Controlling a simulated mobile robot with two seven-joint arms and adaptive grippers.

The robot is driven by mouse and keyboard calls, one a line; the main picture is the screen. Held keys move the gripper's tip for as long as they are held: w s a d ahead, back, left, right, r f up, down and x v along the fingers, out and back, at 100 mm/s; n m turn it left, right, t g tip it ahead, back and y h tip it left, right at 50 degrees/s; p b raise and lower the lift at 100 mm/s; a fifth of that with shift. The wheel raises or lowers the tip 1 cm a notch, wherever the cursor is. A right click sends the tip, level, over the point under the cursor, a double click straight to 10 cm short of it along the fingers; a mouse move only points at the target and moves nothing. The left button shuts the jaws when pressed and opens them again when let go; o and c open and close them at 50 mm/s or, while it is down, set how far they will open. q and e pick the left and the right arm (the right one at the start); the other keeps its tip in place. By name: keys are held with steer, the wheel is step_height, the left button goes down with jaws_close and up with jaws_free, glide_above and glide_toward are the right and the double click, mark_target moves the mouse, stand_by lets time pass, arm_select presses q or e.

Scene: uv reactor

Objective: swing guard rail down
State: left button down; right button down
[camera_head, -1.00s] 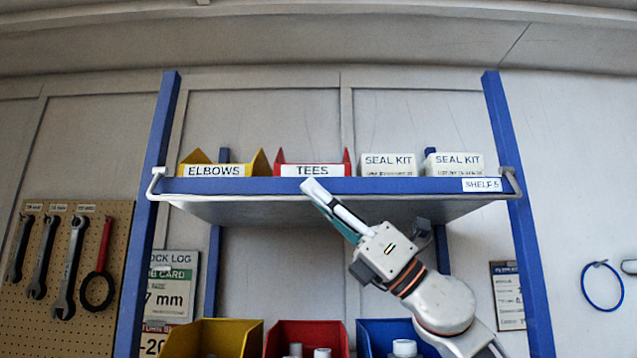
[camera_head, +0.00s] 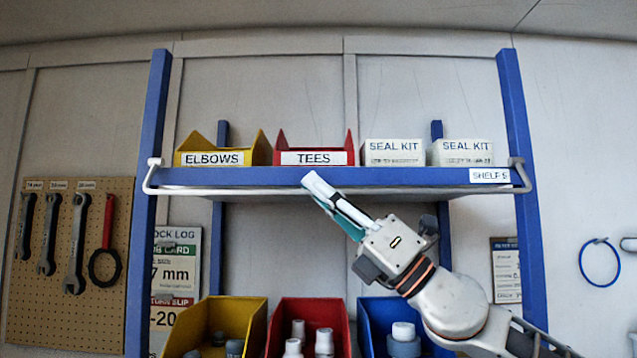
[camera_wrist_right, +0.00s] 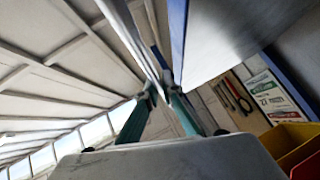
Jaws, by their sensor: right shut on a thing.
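The guard rail (camera_head: 240,191) is a thin white bar running along the front of the upper shelf (camera_head: 400,177). Its bent ends meet the blue posts at left and right, and its long bar sits low, by the shelf's lower front edge. My right gripper (camera_head: 318,186) reaches up from the lower right and is shut on the rail left of its middle. In the right wrist view the rail (camera_wrist_right: 148,45) runs between the teal fingers of the gripper (camera_wrist_right: 157,95). The fingers hide a short part of the rail. My left gripper is not in view.
On the shelf stand a yellow elbows bin (camera_head: 213,158), a red tees bin (camera_head: 314,157) and two white seal kit boxes (camera_head: 394,152). Open bins, including a red one (camera_head: 282,335), stand below. A pegboard with wrenches (camera_head: 112,310) hangs left.

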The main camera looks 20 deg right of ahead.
steer(key=shift+a+f, duration=0.2)
steer(key=shift+f, duration=0.1)
steer(key=c, duration=2.4)
jaws_free()
steer(key=shift+o, duration=0.9)
steer(key=shift+d+r, duration=0.1)
steer(key=shift+r, duration=0.05)
steer(key=shift+d, duration=0.1)
steer(key=v, duration=1.2)
